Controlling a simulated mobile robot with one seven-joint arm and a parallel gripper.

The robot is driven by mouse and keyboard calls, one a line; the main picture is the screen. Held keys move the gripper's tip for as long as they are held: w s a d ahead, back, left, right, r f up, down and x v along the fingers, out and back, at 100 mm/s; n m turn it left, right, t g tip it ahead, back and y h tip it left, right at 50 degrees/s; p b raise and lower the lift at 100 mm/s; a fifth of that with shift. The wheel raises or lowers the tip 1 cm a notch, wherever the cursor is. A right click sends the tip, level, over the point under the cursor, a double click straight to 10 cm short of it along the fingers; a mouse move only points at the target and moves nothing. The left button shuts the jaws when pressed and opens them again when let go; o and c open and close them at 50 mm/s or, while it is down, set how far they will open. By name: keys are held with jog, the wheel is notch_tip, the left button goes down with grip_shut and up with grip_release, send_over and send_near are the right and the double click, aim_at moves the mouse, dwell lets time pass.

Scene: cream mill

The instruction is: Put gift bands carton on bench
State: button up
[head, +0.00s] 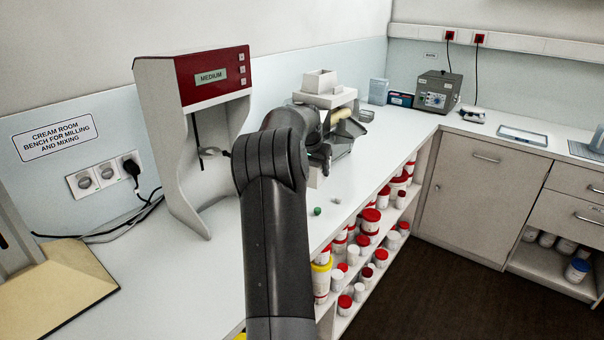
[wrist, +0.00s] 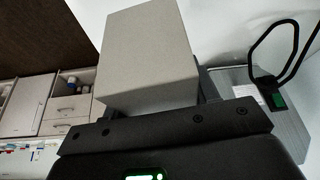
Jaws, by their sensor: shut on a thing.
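A plain grey-beige carton (wrist: 148,45) fills the upper middle of the wrist view. My gripper (wrist: 155,98) is shut on it, and the carton sticks out beyond the dark fingers. No print shows on the faces in view. The bench (head: 375,150) is a long pale worktop running along the wall to the back corner.
A red-topped machine (head: 213,78) marked MEDIUM stands left of my arm. A mill with a hopper (head: 320,84) stands just beyond it. Small green (head: 317,211) and white balls lie near the front edge. Shelves of red-lidded jars (head: 370,216) sit below. Worktop beyond the mill is partly clear.

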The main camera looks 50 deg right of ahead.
jog(key=shift+s+d+r, duration=0.1)
jog(key=shift+s+r, duration=0.3)
jog(key=shift+s, duration=0.25)
jog(key=w+a+n+t+y, duration=0.2)
jog(key=a+n, duration=0.6)
jog(key=a, duration=1.1)
jog(key=w+a+n+t+y, duration=0.1)
jog(key=a+n+t+y, duration=0.15)
jog(key=a+n, duration=1.1)
jog(key=w+a+f+m, duration=0.1)
jog(key=w+a+f, duration=0.1)
jog(key=a, duration=0.2)
jog(key=w+a+f+m, duration=0.2)
jog(key=w+a, duration=0.1)
jog(key=a, duration=0.2)
jog(key=w+a+f+m+g, duration=0.1)
jog(key=w+a+f+m, duration=0.1)
jog(key=a, duration=0.3)
jog(key=shift+w+f+m, duration=0.25)
jog(key=shift+w+f, duration=0.05)
jog(key=shift+w, duration=0.3)
jog(key=shift+w+a+f, duration=0.1)
jog(key=shift+f, duration=2)
jog(key=shift+f, duration=0.1)
jog(key=o, duration=1.1)
jog(key=shift+c, duration=0.2)
